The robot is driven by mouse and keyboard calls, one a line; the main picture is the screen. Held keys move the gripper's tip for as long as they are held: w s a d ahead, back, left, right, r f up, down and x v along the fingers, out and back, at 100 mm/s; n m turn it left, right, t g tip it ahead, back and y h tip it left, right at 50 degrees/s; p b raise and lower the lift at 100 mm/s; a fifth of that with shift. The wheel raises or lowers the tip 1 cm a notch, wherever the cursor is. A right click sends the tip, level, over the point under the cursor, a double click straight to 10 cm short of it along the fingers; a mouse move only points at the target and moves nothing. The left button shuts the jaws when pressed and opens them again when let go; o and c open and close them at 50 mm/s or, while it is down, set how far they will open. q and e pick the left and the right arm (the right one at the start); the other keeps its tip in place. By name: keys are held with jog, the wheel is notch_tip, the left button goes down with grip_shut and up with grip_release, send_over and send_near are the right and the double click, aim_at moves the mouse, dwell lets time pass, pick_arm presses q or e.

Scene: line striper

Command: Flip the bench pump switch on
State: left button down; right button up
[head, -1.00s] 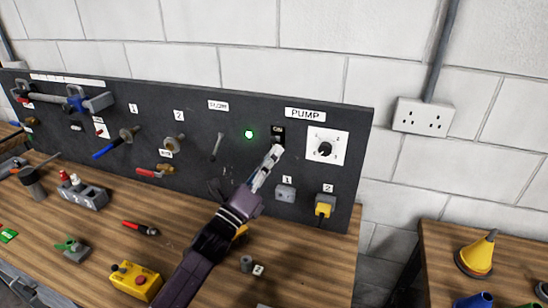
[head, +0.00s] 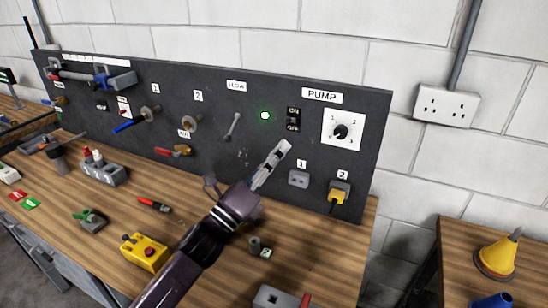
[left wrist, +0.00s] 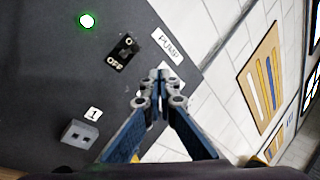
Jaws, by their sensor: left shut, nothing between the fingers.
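The pump switch (head: 293,119) is a small black toggle on the dark panel, left of the white dial and below the PUMP label (head: 322,96). It has an ON mark above and an OFF mark below. It also shows in the left wrist view (left wrist: 124,50), up and left of the fingertips; I cannot tell its lever position for sure. A round green lamp (head: 264,115) glows left of the switch. My left gripper (head: 284,146) is shut and empty, its tips just below the switch and seemingly apart from it. It also shows in the left wrist view (left wrist: 160,76).
The white dial (head: 342,131) is right of the switch. A grey socket marked 1 (head: 299,178) and a yellow plug at 2 (head: 338,195) sit below. A yellow button box (head: 144,252) and other parts lie on the wooden bench. Open space lies before the panel.

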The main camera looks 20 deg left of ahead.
pick_arm(q)
jog(key=shift+s+a+r, duration=0.15)
jog(key=shift+s+r, duration=0.05)
jog(key=shift+s, duration=0.3)
jog(key=shift+s+a+r, duration=0.1)
jog(key=shift+s+r, duration=0.05)
jog(key=shift+s, duration=0.35)
pick_arm(e)
jog(key=shift+d+f, duration=0.3)
jog(key=shift+d, duration=0.4)
